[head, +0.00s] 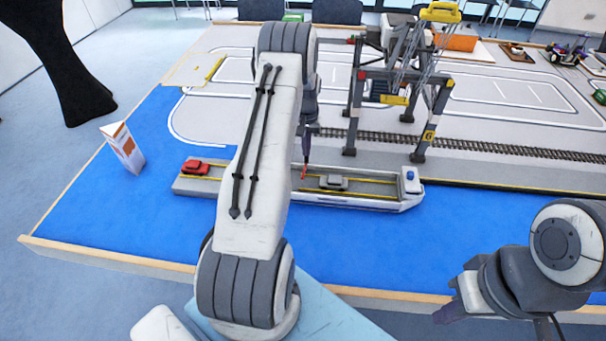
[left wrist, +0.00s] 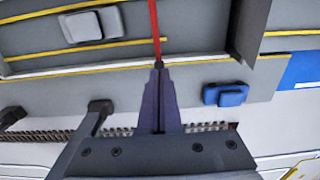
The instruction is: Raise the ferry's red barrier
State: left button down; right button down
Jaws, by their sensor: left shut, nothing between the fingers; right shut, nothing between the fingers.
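The ferry (head: 380,199) is a long white and grey boat on the blue water area. Its red barrier (head: 304,172) shows as a short red bar beside my left arm; in the left wrist view the barrier (left wrist: 154,28) is a thin bar ending at the fingertips. My left gripper (head: 306,160) is shut and empty, pointing down over the deck. Its purple fingers (left wrist: 158,68) meet the barrier's end in the picture; I cannot tell whether they touch. My left arm hides part of the ferry. My right gripper (head: 446,315) is shut, low at the right, away from the ferry.
A red car (head: 195,168) and a grey car (head: 334,182) stand on the ferry. A blue car (left wrist: 226,94) shows in the left wrist view. A gantry crane (head: 398,80) stands behind, by the rail track (head: 480,148). A white-orange box (head: 122,148) stands at left.

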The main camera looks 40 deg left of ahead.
pick_arm(q)
jog(key=shift+w+f, duration=0.1)
jog(key=shift+w+a+f+b, duration=0.5)
jog(key=shift+w+f+b, duration=0.15)
jog(key=shift+w+b, duration=0.1)
jog(key=shift+w+a+f+b, duration=0.5)
jog(key=shift+w+f+b, duration=0.15)
jog(key=shift+w, duration=0.1)
notch_tip(320, 180, up, 10)
jog(key=w+a+p, duration=0.1)
jog(key=w+p, duration=0.1)
jog(key=p, duration=0.3)
jog(key=shift+w+a+p, duration=0.3)
jog(key=shift+p, duration=0.1)
jog(key=shift+r, duration=0.1)
dwell(0.5)
